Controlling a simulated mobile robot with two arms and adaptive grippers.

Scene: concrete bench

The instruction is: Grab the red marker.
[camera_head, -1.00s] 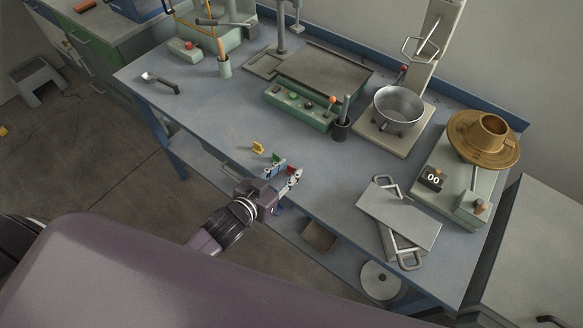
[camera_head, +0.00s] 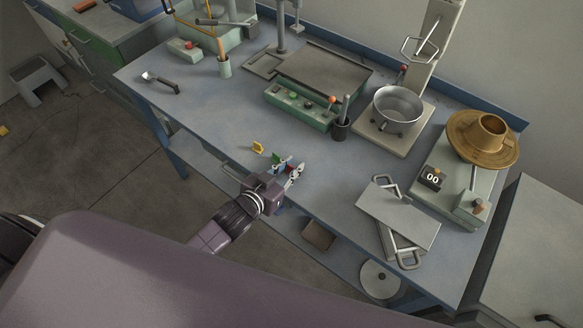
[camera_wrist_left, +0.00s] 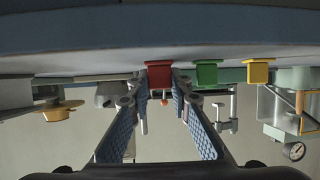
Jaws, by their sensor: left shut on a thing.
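The red marker (camera_wrist_left: 159,75) is a small upright block-like piece with a flanged end, between the fingertips in the left wrist view. In the head view only a small red patch of it (camera_head: 290,168) shows between the fingers. My left gripper (camera_head: 288,167) is shut on it near the bench's front edge; it also shows in the left wrist view (camera_wrist_left: 158,88). A green marker (camera_head: 275,158) and a yellow marker (camera_head: 258,147) stand in a row to its left in the head view. My right gripper is in neither view.
The blue-grey bench (camera_head: 215,115) has free room left of and behind the markers. A flat plate with handles (camera_head: 398,215) lies to the right. A green control box (camera_head: 300,107), a metal bowl (camera_head: 398,107) and a brass cup on a dish (camera_head: 484,137) stand farther back.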

